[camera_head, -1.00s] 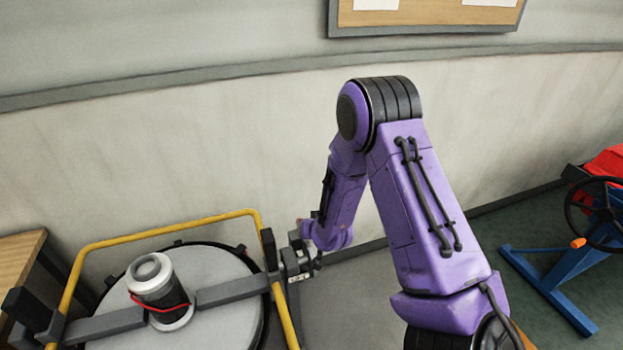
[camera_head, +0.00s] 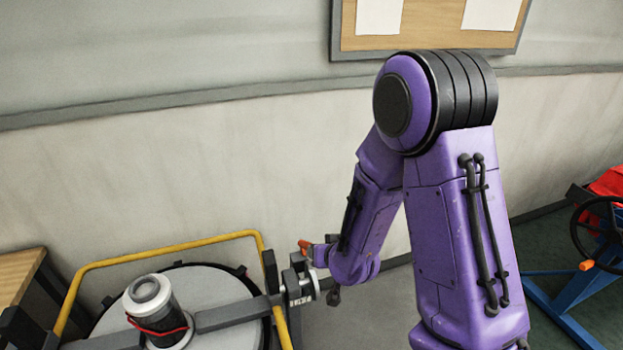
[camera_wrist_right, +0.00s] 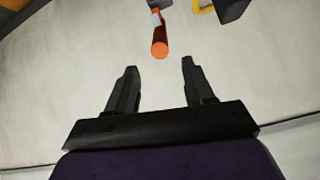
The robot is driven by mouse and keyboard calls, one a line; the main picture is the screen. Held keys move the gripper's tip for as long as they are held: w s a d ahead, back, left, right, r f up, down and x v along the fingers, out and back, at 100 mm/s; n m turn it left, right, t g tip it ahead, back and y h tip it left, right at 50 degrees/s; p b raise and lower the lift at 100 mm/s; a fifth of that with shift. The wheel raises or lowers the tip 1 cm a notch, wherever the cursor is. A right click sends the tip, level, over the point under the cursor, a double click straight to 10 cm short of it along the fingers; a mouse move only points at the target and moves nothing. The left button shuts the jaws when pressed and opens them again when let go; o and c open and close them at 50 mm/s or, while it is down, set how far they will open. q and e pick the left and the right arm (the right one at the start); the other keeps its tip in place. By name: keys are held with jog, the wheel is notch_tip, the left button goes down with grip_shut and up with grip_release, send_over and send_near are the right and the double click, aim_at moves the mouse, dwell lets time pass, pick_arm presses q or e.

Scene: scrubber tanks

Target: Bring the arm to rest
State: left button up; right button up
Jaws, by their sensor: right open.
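My right arm (camera_head: 455,215) is purple and bent, with its elbow high in the head view. Its forearm slopes down to the left toward the tank's edge. My right gripper (camera_wrist_right: 160,66) is open and empty in the right wrist view, both fingers apart. An orange handle (camera_wrist_right: 160,48) lies beyond the fingertips, near the line between them, with no visible contact. In the head view the orange handle (camera_head: 305,245) stands at the clamp beside the wrist. The gripper's fingers are mostly hidden there. My left gripper is not in view.
A round tank lid (camera_head: 228,290) carries a grey crossbar and a cylinder (camera_head: 150,292) with a red band. A yellow rail (camera_head: 165,250) surrounds it. A blue stand (camera_head: 560,310) with a black handwheel is at right. The wall (camera_head: 200,170) is behind.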

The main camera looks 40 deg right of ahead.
jog(key=s+a+f+g+b, duration=0.1)
jog(key=s+a+f, duration=0.2)
jog(key=f, duration=0.4)
jog(key=s+a+f+g+b, duration=0.1)
jog(key=s+a+f, duration=0.25)
jog(key=f, duration=0.45)
jog(key=s+a+f+g, duration=0.1)
jog(key=s+a+f, duration=0.1)
jog(key=s+f, duration=0.3)
jog(key=s+a+f+g+b, duration=0.1)
jog(key=s+a+f+g, duration=0.1)
jog(key=s+f, duration=0.3)
jog(key=s, duration=0.4)
jog(key=shift+s+a+f+n+g+y, duration=0.2)
jog(key=shift+a+n+g+y, duration=0.1)
jog(key=shift+a+y, duration=0.1)
